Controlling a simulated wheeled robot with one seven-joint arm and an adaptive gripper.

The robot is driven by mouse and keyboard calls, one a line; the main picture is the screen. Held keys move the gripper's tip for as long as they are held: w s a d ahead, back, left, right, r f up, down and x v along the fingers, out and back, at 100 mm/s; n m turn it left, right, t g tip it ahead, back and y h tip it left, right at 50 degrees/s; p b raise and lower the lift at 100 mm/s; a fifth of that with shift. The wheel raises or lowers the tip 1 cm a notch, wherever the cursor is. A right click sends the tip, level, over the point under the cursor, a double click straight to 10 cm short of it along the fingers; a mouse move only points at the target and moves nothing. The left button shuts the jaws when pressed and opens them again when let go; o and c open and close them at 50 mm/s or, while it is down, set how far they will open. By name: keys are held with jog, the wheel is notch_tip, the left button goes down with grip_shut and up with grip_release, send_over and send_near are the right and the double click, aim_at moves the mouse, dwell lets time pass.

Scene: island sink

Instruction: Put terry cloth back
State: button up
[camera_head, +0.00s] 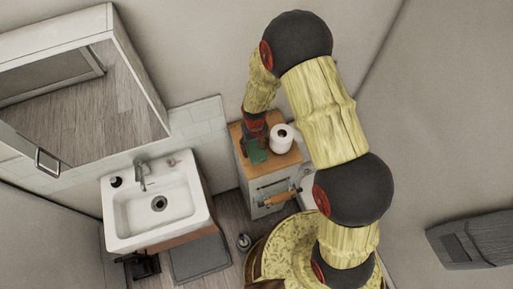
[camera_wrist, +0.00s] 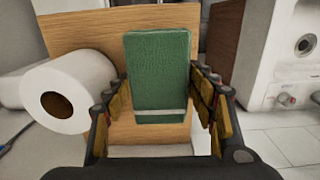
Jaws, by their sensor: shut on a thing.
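The terry cloth (camera_wrist: 160,68) is a folded dark green cloth with a pale stripe near its near end. It lies between the two fingers of my gripper (camera_wrist: 163,98), which is shut on it. In the head view, the green cloth (camera_head: 258,157) shows at the wooden top of a small cabinet (camera_head: 293,162), below my gripper (camera_head: 256,142). I cannot tell whether the cloth touches the wooden top or hangs just above it.
A white toilet roll (camera_head: 282,138) stands on the cabinet top right beside the cloth; it also shows left of my gripper in the wrist view (camera_wrist: 84,92). A white sink (camera_head: 158,203) with a faucet is to the left. A mirror cabinet (camera_head: 85,105) hangs above it.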

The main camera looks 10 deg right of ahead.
aim_at(257, 149)
jog(key=shift+w+d+f, duration=0.25)
jog(key=shift+w+f, duration=0.15)
jog(key=shift+f, duration=0.2)
jog(key=shift+w+d+f, duration=0.25)
jog(key=shift+w+f, duration=0.15)
jog(key=shift+f, duration=0.15)
jog(key=shift+f+p, duration=0.8)
jog(key=shift+f, duration=0.75)
jog(key=o, duration=0.5)
jog(key=shift+f, duration=0.1)
jog(key=shift+o, duration=1.1)
